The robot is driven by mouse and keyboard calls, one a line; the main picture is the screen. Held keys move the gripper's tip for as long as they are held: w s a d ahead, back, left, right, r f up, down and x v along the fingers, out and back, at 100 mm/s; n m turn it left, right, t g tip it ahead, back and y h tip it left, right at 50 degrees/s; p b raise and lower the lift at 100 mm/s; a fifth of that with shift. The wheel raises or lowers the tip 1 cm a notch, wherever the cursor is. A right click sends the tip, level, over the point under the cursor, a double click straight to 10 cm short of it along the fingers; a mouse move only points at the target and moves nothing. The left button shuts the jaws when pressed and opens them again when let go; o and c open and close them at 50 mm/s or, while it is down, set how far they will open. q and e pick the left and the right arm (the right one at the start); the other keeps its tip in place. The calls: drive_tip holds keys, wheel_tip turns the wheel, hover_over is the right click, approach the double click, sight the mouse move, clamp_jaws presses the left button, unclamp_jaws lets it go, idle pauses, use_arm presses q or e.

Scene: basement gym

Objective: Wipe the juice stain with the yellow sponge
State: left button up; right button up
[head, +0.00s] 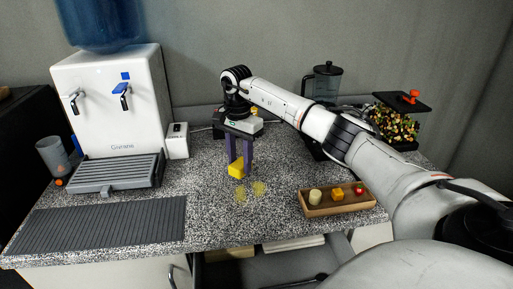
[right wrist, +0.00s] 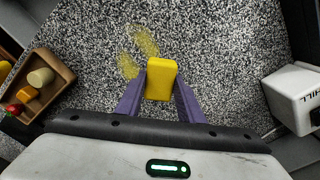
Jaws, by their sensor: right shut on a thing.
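The yellow sponge (head: 236,169) is held between the purple fingers of my right gripper (head: 240,163), just above or on the speckled counter; I cannot tell whether it touches. In the right wrist view the gripper (right wrist: 160,95) is shut on the sponge (right wrist: 161,78). The juice stain (head: 259,188) is two yellowish patches on the counter, just in front of the sponge in the head view. In the right wrist view the stain (right wrist: 146,41) lies beyond and to the left of the sponge, with one patch close to the left finger. My left gripper is not in view.
A wooden tray (head: 334,210) with small food pieces stands right of the stain. A water dispenser (head: 112,100) with a drip tray (head: 115,174) and a grey ribbed mat (head: 100,225) are at left. A white box (head: 177,141) stands behind. Counter around the stain is clear.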

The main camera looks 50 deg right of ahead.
sight(240, 163)
drive_tip(key=shift+r, duration=2.05)
